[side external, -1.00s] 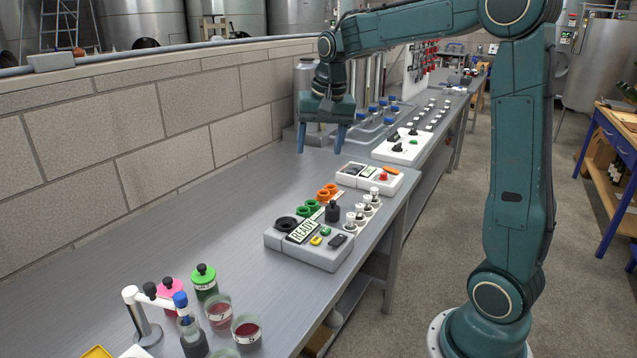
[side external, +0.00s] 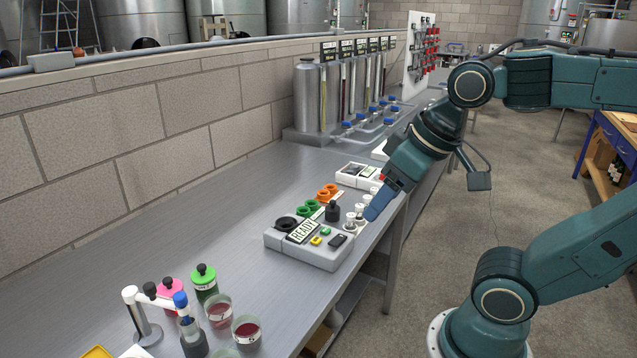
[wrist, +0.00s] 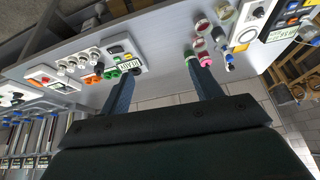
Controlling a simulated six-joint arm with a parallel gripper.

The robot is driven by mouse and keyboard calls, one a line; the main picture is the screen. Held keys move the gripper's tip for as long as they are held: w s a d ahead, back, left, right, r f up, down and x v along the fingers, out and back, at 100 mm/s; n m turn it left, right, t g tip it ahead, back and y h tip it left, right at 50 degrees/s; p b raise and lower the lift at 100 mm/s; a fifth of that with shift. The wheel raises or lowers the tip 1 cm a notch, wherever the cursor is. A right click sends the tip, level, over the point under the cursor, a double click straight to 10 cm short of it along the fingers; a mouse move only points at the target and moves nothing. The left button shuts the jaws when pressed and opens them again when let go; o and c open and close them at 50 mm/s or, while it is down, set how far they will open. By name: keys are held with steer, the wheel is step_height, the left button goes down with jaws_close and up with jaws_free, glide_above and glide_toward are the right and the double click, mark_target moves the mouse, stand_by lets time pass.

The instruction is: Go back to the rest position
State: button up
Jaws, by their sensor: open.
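The grey READY device (side external: 310,252) sits on the metal bench (side external: 120,262) and also shows in the wrist view (wrist: 139,66). My fingers partly hide the white-topped pieces beside it. I cannot tell whether the fingers touch anything there.
A white box (side external: 352,173) lies behind the READY device. Steel cylinders (side external: 310,95) and blue-capped valves stand at the back. A green-lidded jar (side external: 204,283) and dishes of red liquid (side external: 246,331) stand at the front. The aisle right of the bench is open floor.

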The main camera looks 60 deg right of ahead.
steer(key=shift+s+a+f+n, duration=0.25)
steer(key=shift+s+f+n, duration=0.2)
steer(key=shift+s, duration=0.3)
